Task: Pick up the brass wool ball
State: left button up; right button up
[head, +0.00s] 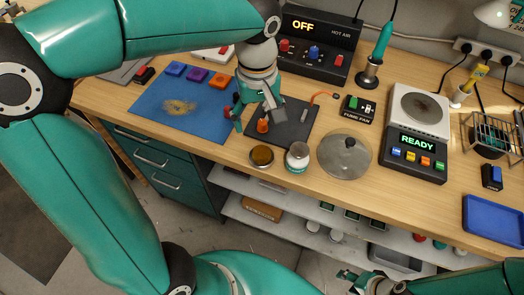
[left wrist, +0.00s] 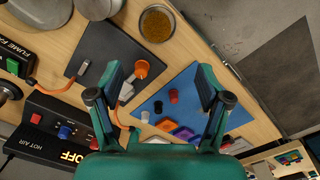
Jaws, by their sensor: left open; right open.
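A small round tin (head: 262,156) at the bench's front edge holds speckled gold-brown matter that looks like the brass wool; the tin also shows at the top of the left wrist view (left wrist: 157,23). I cannot tell a separate ball inside it. A flat golden patch (head: 179,106) lies on the blue mat (head: 150,100); I cannot tell if it is wool or a mark. My left gripper (head: 254,118) is open and empty above the gap between the blue mat and the dark mat, behind the tin; its fingers show in the left wrist view (left wrist: 160,78). My right gripper (head: 366,282) is low at the bottom, in front of the bench.
A white-labelled jar (head: 297,157) stands right of the tin, with a round metal lid or plate (head: 344,155) beyond it. An orange-topped piece (head: 263,125) stands on the dark mat (head: 290,130). The hot air station (head: 318,52) is behind.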

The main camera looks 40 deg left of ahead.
pick_arm(q)
send_over(262, 150)
jog(key=f, duration=0.6)
jog(key=shift+s+a+f, duration=0.1)
jog(key=shift+a+f, duration=0.1)
jog(key=shift+a, duration=0.2)
jog(key=shift+d+f+p, duration=0.2)
jog(key=shift+f+p, duration=0.05)
jog(key=shift+f, duration=1.1)
jog(key=shift+d+f+p, duration=0.2)
jog(key=shift+f, duration=1.1)
jog(key=c, duration=1.1)
